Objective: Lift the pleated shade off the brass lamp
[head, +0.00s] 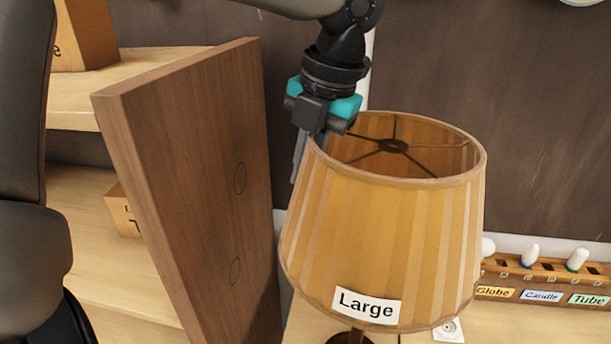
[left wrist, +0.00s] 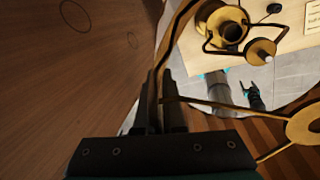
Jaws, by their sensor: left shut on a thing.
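The pleated shade (head: 385,230), tan with a "Large" label (head: 366,305), stands upright in the head view. Its wire spider and hub (head: 392,146) show inside the open top. My left gripper (head: 312,150) comes down from above and is shut on the shade's top rim at its left side. In the left wrist view the fingers (left wrist: 160,100) close over the rim, and the hub (left wrist: 308,126) is at the right. The brass lamp (left wrist: 228,28) shows through the shade, its socket apart from the hub in that picture. The head view hides most of the lamp.
A brown wooden panel (head: 195,180) stands close to the left of the shade and gripper. A bulb rack (head: 545,275) labelled Globe, Candle and Tube is at the right. Wooden shelves (head: 85,240) are behind the panel. A white plate (head: 449,331) lies below the shade.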

